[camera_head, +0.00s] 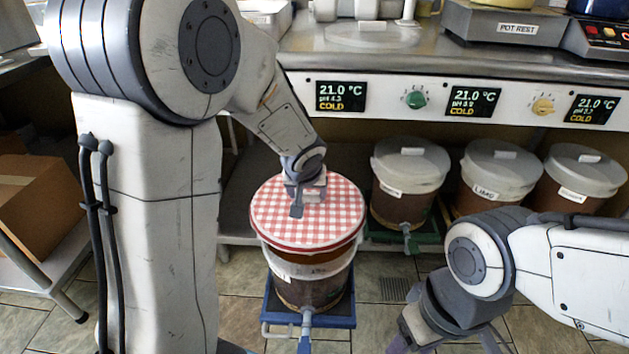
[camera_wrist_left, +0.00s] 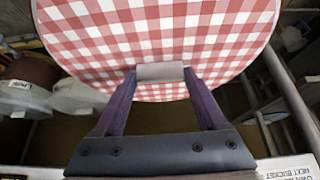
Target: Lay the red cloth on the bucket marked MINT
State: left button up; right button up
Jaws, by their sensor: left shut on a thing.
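The red cloth (camera_head: 325,215) is a round red-and-white checked piece with a grey grip tab (camera_wrist_left: 160,72). My left gripper (camera_head: 297,198) is shut on that tab, as the left wrist view shows. The cloth lies level over the top of the front bucket (camera_head: 310,290); I cannot tell whether it rests on it or hangs just above. That bucket has a white rim and a tap, and its label is too blurred to read. My right gripper (camera_head: 448,340) is low at right, fingers apart, empty, its tips cut off by the picture's edge.
The front bucket stands on a blue base (camera_head: 340,312). A cardboard box (camera_head: 35,205) sits at left. Some tiled floor is clear.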

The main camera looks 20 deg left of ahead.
aim_at(309, 205)
pick_arm(q)
jog(key=shift+w+d+f+b, duration=0.15)
jog(key=shift+f+b, duration=0.35)
jog(key=shift+f, duration=0.15)
notch_tip(309, 205, down, 3)
jog(key=b, duration=0.2)
jog(key=shift+b, duration=0.4)
jog(key=shift+f+b, duration=0.55)
jog(key=shift+b, duration=0.05)
jog(key=shift+s+r, duration=0.1)
jog(key=shift+s, duration=0.1)
jog(key=shift+f+b, duration=0.9)
jog(key=shift+b, duration=0.8)
dwell(2.0)
jog(key=o, duration=1.3)
